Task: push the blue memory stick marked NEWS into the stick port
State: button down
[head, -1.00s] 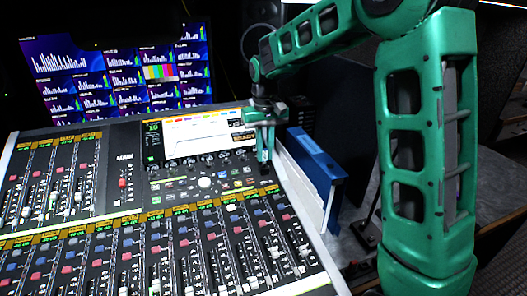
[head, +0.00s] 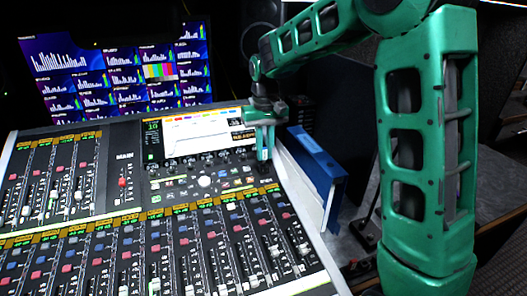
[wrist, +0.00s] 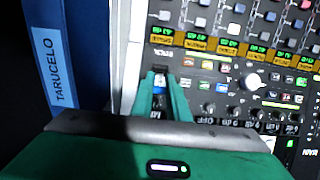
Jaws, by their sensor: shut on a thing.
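My gripper (head: 264,153) is low over the right edge of the mixing console, beside its screen. In the wrist view my gripper (wrist: 161,84) points down at the console, its fingers close together on a small thing. I cannot make out the stick port in either view, nor whether the stick touches the panel.
The console (head: 115,185) carries faders, knobs and a raised screen (head: 200,133). A monitor wall (head: 120,70) is behind.

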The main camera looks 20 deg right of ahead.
jog(key=shift+f, duration=1.25)
dwell(0.5)
jog(key=c, duration=1.6)
grip_release()
jog(key=shift+c, duration=0.2)
notch_tip(320, 180, up, 8)
jog(key=shift+f, duration=0.25)
